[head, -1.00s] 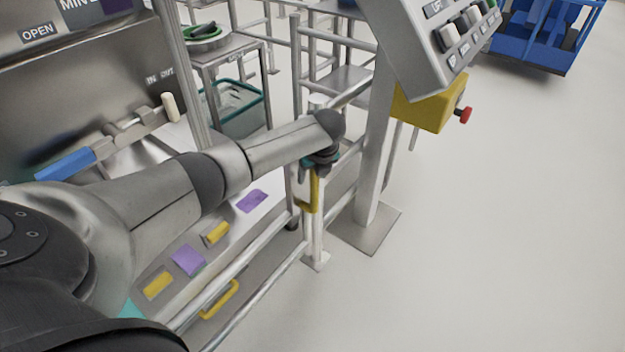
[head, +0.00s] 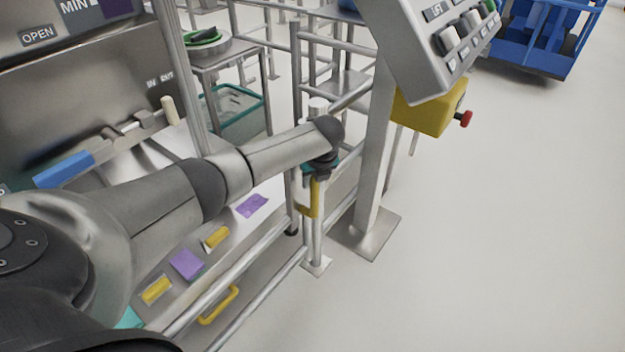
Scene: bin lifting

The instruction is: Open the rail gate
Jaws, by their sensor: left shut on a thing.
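The rail gate's steel rails (head: 252,262) run from the lower left up to an upright post (head: 315,247) near the middle of the head view. A yellow handle (head: 315,198) is at this post. My left arm reaches across from the left, and my left gripper (head: 318,171) points down at the post top. It is shut on the yellow handle's upper part; the fingertips are mostly hidden by the wrist. Another yellow handle (head: 219,306) is low on the rails. My right gripper is not in view.
A control box (head: 440,50) with buttons stands on a thick column (head: 376,170), with a yellow box (head: 430,108) and red knob. A steel counter with yellow and purple pieces is left of the rails. Open floor (head: 500,240) lies to the right.

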